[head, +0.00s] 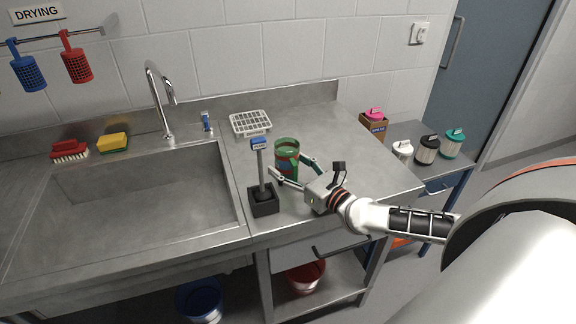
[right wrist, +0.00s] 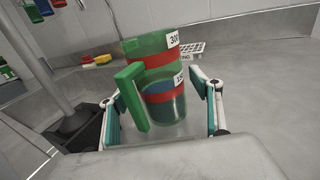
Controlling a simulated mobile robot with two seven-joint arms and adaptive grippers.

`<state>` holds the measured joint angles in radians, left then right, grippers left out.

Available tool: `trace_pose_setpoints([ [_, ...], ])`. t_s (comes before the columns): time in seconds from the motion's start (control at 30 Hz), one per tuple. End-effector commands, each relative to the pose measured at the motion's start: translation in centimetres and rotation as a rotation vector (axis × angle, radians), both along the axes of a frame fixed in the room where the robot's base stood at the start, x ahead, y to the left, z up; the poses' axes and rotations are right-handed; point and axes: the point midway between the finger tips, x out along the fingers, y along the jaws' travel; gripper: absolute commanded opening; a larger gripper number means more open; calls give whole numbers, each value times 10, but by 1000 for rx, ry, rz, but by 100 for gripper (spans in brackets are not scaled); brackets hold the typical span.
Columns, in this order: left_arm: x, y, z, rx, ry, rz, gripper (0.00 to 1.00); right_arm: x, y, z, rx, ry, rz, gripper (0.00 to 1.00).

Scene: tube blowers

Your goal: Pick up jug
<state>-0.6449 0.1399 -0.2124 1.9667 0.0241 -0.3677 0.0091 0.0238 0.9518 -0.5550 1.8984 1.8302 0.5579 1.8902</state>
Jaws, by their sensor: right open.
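The jug (head: 286,150) is a green cylinder with red bands and stands upright on the steel counter, right of the sink. In the right wrist view the jug (right wrist: 167,105) shows its green handle (right wrist: 131,97) towards the camera's left and white number labels. My right gripper (head: 293,169) is open, with its fingers on either side of the jug. In the right wrist view the right gripper (right wrist: 166,118) has a finger at each side of the jug; the left finger is close to the handle. Whether either touches cannot be told. My left gripper is not in view.
A black holder (head: 264,203) with an upright blue-topped tool stands just left of the gripper. A white drying rack (head: 251,123) lies behind the jug. The sink (head: 140,195) is at the left. Lidded containers (head: 427,149) stand on a side table. The counter right of the jug is clear.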

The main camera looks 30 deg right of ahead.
Motion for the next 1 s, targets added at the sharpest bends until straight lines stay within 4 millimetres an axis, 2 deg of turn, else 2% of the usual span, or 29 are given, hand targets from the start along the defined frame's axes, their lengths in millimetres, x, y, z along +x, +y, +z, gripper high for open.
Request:
trace_pose_setpoints([
  [0.03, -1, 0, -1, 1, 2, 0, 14, 0, 0, 0, 0, 0, 0, 64],
  [0.2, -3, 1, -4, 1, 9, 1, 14, 0, 0, 0, 0, -1, 0, 20],
  [0.23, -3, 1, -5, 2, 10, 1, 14, 0, 0, 0, 0, -1, 0, 17],
  [0.67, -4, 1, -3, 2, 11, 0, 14, 0, 0, 9, 0, -4, 0, 17],
  [0.87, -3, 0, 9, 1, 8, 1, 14, 0, 0, 35, 0, -5, 0, 17],
  [1.0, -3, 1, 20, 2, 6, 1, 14, 0, 0, 68, -2, -5, 2, 17],
])
